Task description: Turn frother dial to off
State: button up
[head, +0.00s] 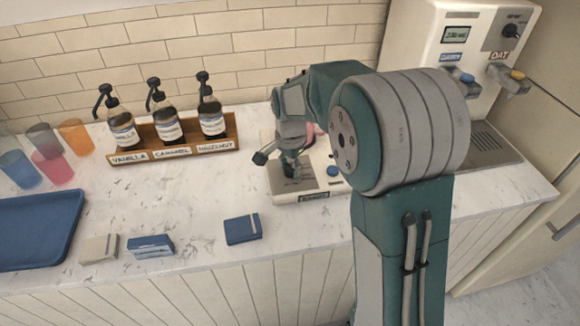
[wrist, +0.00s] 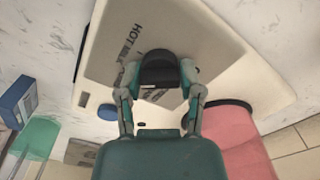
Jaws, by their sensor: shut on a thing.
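The frother is a low white machine with a grey plate lettered "HOT MILK" (wrist: 125,48); in the head view it stands on the counter behind my arm (head: 308,197). The dark frother dial (wrist: 160,70) shows in the wrist view on the grey plate. My gripper (wrist: 161,78) has one finger on each side of the dial and is shut on it. In the head view my gripper (head: 287,168) points down over the machine and largely hides the dial. The dial's setting cannot be read. A blue round button (wrist: 107,113) sits on the machine's white body.
A pink rounded thing (wrist: 228,140) lies close beside my gripper. A syrup rack (head: 170,146) with pump bottles stands left, with cups and a blue tray (head: 35,230) further left. Small boxes (head: 242,229) lie along the front edge. A milk dispenser (head: 450,50) stands right.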

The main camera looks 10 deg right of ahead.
jog(key=n, duration=0.7)
jog(key=shift+w, duration=0.1)
jog(key=n, duration=0.7)
jog(key=shift+n, duration=0.3)
jog(key=n, duration=0.3)
jog(key=shift+n, duration=0.3)
jog(key=n, duration=0.3)
jog(key=shift+n, duration=0.4)
jog(key=n, duration=0.6)
jog(key=shift+n, duration=0.4)
jog(key=o, duration=1.1)
